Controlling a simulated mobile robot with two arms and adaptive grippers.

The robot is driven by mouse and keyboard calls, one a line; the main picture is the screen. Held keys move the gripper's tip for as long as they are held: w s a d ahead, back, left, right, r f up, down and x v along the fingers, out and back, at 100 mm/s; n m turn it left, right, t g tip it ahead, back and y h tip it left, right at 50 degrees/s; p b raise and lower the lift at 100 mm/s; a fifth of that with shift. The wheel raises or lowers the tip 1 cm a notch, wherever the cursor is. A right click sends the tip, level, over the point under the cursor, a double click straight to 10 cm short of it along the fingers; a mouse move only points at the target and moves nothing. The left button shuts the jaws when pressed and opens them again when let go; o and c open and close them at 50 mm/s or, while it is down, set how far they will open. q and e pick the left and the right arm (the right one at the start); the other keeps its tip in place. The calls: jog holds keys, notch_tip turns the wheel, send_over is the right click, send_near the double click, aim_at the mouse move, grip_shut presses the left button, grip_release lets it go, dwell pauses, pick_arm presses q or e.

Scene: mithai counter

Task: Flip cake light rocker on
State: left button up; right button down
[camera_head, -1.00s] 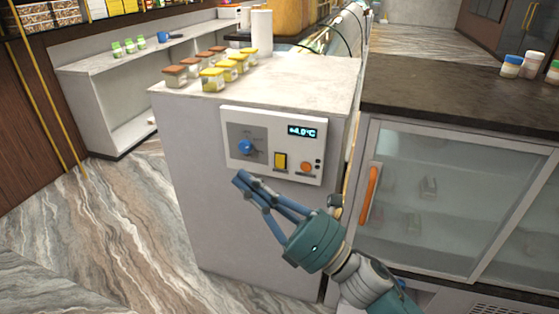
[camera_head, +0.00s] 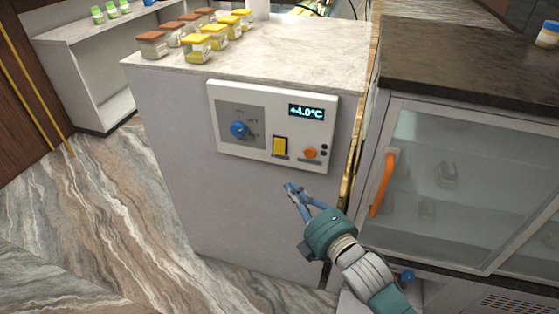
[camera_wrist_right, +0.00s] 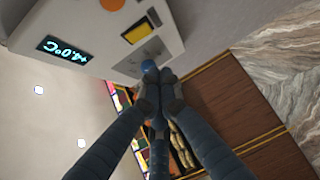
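The yellow rocker switch (camera_head: 280,146) sits in a black frame on the white control panel (camera_head: 228,150) at the front of the counter block. It also shows in the right wrist view (camera_wrist_right: 137,32). Its label and which way it is tipped are too small to tell. My right gripper (camera_head: 289,188) is below the panel, under the rocker and apart from it. Its blue fingers come together at the tips, with nothing seen between them; they also converge in the right wrist view (camera_wrist_right: 160,82). My left gripper is not in view.
The panel also has a blue dial (camera_head: 238,129), an orange button (camera_head: 310,153) and a +4.0°C display (camera_head: 306,112). Several jars (camera_head: 198,48) stand on the counter top. A glass cabinet (camera_head: 470,180) with an orange handle (camera_head: 383,185) is at the right.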

jog(key=p, duration=0.1)
send_near(275, 154)
jog(key=a, duration=0.4)
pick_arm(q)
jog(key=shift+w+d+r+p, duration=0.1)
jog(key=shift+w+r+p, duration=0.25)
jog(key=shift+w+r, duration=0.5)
pick_arm(e)
jog(key=w, duration=0.4)
jog(key=shift+w+d+f, duration=0.1)
jog(key=shift+w+d, duration=0.25)
jog(key=shift+w, duration=0.05)
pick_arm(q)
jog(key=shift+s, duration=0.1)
pick_arm(e)
jog(key=b, duration=0.1)
jog(key=f+b, duration=0.1)
jog(key=b, duration=0.1)
jog(key=shift+w+d+n, duration=0.15)
jog(key=shift+w+n, duration=0.15)
jog(key=shift+w, duration=0.05)
jog(key=shift+w+r+t, duration=0.15)
jog(key=shift+r+t, duration=0.15)
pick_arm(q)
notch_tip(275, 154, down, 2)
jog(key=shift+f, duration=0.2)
